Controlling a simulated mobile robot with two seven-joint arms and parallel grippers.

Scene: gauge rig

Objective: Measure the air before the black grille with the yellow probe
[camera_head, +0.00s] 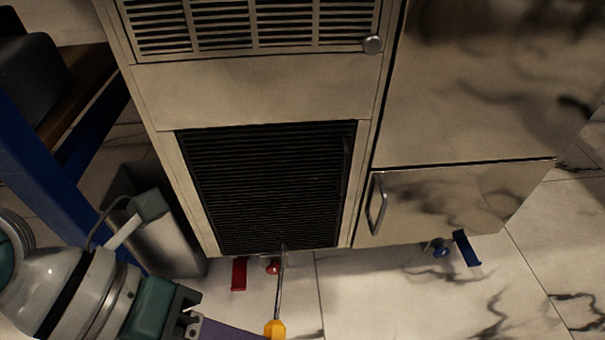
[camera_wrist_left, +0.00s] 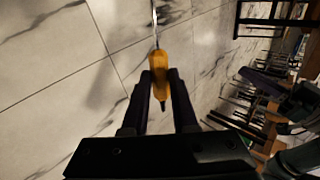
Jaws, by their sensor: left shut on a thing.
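The yellow probe shows its handle (camera_head: 275,329) at the bottom of the head view, with a thin metal shaft rising to the lower edge of the black grille (camera_head: 265,185). The shaft's tip overlaps the grille's bottom edge; I cannot tell the gap between them. My left gripper (camera_wrist_left: 160,82) is shut on the yellow handle (camera_wrist_left: 160,66), one finger on each side. In the head view its arm comes in from the lower left, and the fingertips are mostly cut off. A purple part, probably my right gripper (camera_wrist_left: 266,86), shows at the right of the wrist view, its jaws unclear.
A handled drawer (camera_head: 460,200) is to the right. Red (camera_head: 239,273) and blue (camera_head: 466,248) pieces lie low by the cabinet. A grey bin (camera_head: 165,240) stands left.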

